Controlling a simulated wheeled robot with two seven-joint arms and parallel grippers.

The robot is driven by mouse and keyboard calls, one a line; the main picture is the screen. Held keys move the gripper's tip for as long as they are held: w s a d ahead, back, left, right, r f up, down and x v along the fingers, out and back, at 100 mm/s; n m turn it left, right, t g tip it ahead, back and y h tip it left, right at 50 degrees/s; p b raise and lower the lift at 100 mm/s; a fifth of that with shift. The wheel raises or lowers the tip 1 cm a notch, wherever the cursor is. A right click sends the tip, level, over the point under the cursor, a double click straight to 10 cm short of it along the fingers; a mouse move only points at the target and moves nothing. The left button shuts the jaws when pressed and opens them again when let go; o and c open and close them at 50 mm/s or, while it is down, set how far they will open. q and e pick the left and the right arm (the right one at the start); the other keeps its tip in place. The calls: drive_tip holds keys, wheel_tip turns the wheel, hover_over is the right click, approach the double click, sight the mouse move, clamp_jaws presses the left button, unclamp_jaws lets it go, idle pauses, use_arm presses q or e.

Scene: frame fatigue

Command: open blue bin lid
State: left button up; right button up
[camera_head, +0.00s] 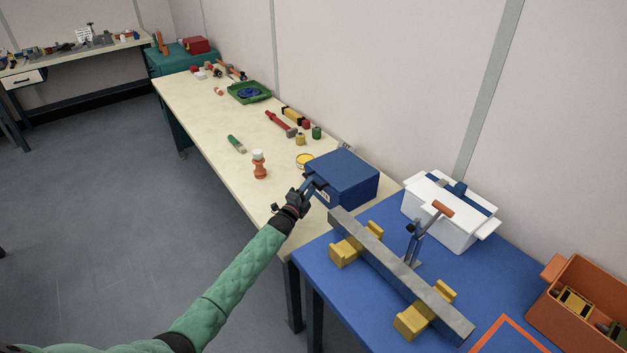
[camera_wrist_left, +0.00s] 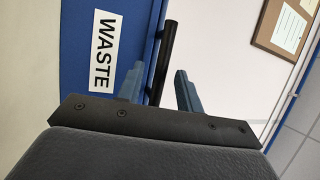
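The blue bin (camera_head: 352,172) stands at the near right end of the cream table, and its lid looks shut. In the left wrist view, its blue front (camera_wrist_left: 85,75) carries a white WASTE label (camera_wrist_left: 104,38) and a black bar handle (camera_wrist_left: 164,58). My left gripper (camera_head: 312,184) is at the bin's left front side. In the left wrist view, the fingers of my left gripper (camera_wrist_left: 160,88) are apart, with the handle between them. I cannot tell whether either finger touches it. My right gripper is not in view.
A blue table (camera_head: 350,285) at the right holds a metal beam (camera_head: 400,271) on yellow blocks and a white case (camera_head: 430,218). An orange bottle (camera_head: 260,168) and a yellow round item (camera_head: 305,160) stand left of the bin. The wall is close behind it.

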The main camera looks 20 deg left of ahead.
use_arm(q)
drive_tip(key=x, duration=0.2)
drive_tip(key=shift+w+r+p, duration=0.15)
drive_tip(key=shift+w+p, duration=0.15)
drive_tip(key=shift+p, duration=0.05)
drive_tip(key=shift+w+d, duration=0.1)
drive_tip(key=shift+w, duration=0.05)
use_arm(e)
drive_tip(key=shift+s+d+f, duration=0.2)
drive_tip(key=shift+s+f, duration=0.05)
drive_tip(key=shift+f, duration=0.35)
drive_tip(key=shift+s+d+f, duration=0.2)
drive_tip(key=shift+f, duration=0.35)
use_arm(q)
clamp_jaws()
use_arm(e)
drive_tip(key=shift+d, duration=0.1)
